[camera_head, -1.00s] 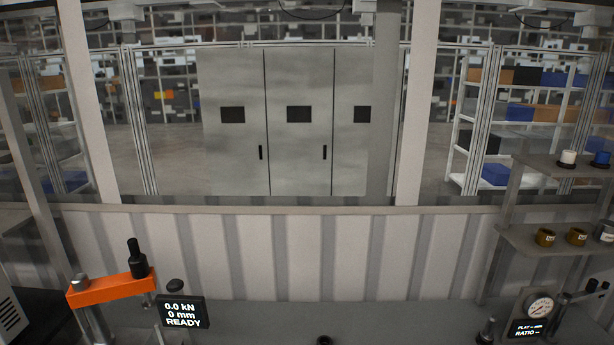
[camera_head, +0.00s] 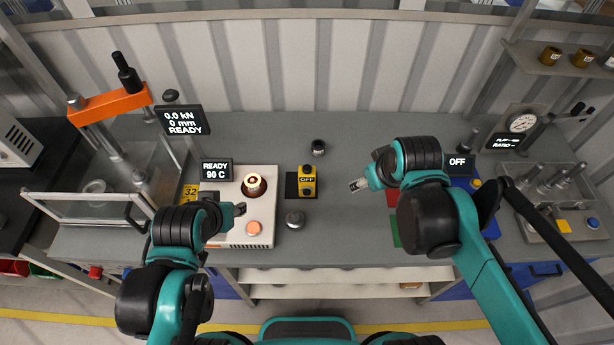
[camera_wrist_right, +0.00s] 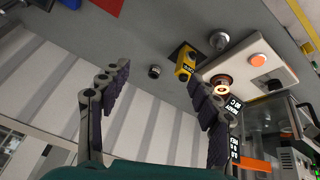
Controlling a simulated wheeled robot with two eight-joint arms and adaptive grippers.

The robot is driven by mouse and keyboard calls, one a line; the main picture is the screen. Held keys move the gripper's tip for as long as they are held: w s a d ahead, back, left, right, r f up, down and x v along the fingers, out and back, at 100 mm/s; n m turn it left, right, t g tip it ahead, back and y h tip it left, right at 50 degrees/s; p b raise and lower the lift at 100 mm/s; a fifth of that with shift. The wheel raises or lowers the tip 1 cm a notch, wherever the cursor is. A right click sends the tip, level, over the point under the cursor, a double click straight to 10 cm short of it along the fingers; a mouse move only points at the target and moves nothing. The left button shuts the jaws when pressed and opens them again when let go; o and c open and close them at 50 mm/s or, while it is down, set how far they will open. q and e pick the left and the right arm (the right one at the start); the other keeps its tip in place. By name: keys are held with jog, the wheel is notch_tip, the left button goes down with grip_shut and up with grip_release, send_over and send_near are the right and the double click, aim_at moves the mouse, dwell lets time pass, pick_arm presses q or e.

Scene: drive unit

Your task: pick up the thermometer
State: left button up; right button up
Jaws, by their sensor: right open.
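The white heater (camera_head: 234,225) with a glowing ring and orange button is left of the device. A round metal knob (camera_head: 295,218) sits in front, a small dark cylinder (camera_head: 318,147) behind. The press (camera_head: 110,103) stands left, a blue unit (camera_head: 462,180) right.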

aim_at(309, 168)
jog(key=w+a+f+n+g+b, duration=0.1)
jog(key=w+a+f+n, duration=0.3)
jog(key=w+f, duration=0.1)
jog(key=w+a+f+n+g+b, duration=0.1)
jog(key=w+a+f+n+g, duration=0.1)
jog(key=w+a+f+n, duration=0.3)
jog(key=w+a+f+n+g+b, duration=0.1)
jog(key=w+a+f+n, duration=0.3)
jog(key=w, duration=0.4)
jog(key=shift+w+a+f+g, duration=0.15)
jog(key=shift+a+f+g, duration=0.25)
jog(key=shift+f, duration=0.25)
jog(key=shift+w+a+f+g, duration=0.15)
jog(key=shift+a+f+g, duration=0.2)
jog(key=shift+f, duration=0.3)
notch_tip(309, 168, down, 2)
jog(key=shift+f+n, duration=0.25)
jog(key=shift+n, duration=0.05)
jog(key=f, duration=0.3)
jog(key=f+b, duration=0.1)
jog(key=f, duration=0.1)
jog(key=shift+w+a+f, duration=0.1)
jog(key=shift+a+f, duration=0.2)
jog(key=c, duration=1.3)
